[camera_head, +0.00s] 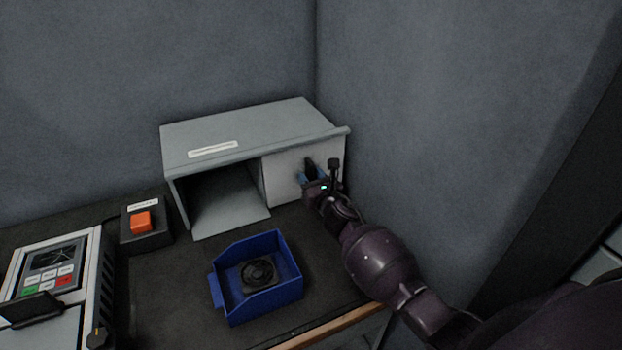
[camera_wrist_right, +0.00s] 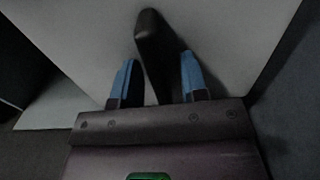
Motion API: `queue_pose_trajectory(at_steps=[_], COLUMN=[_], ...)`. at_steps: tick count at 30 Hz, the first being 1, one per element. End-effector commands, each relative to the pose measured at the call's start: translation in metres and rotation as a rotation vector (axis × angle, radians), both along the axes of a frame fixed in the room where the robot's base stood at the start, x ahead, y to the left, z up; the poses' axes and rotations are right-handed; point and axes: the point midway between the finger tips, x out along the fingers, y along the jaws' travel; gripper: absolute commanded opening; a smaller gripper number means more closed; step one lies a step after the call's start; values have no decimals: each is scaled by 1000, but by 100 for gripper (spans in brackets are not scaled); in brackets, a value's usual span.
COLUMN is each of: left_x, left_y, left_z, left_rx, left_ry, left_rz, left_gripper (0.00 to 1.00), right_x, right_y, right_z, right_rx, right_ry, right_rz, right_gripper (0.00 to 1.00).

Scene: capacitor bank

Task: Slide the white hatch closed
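The white hatch (camera_head: 284,176) covers the right part of the grey box's front; the left part is an open, dark cavity. It also fills the upper part of the right wrist view (camera_wrist_right: 85,40). A black handle (camera_wrist_right: 156,45) stands out from it. My right gripper (camera_head: 316,172) is at the hatch's right side. In the wrist view its two blue fingers (camera_wrist_right: 160,80) are on either side of the handle, with a narrow gap on the left, so it looks open around it. The handle's contact with the right finger is unclear. My left gripper is not in view.
The grey box (camera_head: 240,128) stands on a dark table (camera_head: 170,290) near the wall corner. In front is a blue bin (camera_head: 235,309) holding a black fan (camera_head: 257,273). An orange button (camera_head: 141,221) and a keypad device (camera_head: 95,270) are at the left.

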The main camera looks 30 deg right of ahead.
Motion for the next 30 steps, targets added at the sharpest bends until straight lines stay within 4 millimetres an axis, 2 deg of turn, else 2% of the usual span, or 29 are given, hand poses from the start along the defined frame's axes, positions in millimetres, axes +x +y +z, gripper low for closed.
queue_pose_trajectory(at_steps=[1,6,8,14,17,24,27,30], left_x=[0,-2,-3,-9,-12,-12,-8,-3], left_y=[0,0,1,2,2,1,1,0], left_z=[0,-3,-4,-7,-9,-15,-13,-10], left_rx=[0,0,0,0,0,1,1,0], left_ry=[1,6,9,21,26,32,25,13], left_rz=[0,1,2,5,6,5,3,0], left_gripper=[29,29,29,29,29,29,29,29], right_x=[0,0,0,0,0,3,4,5], right_y=[0,0,0,0,7,62,81,90], right_z=[0,0,0,0,-1,-3,-3,-2], right_rx=[0,0,0,0,0,3,2,1], right_ry=[0,0,0,0,1,2,2,1], right_rz=[0,0,0,0,1,5,4,2], right_gripper=[33,7,0,0,0,0,0,0])
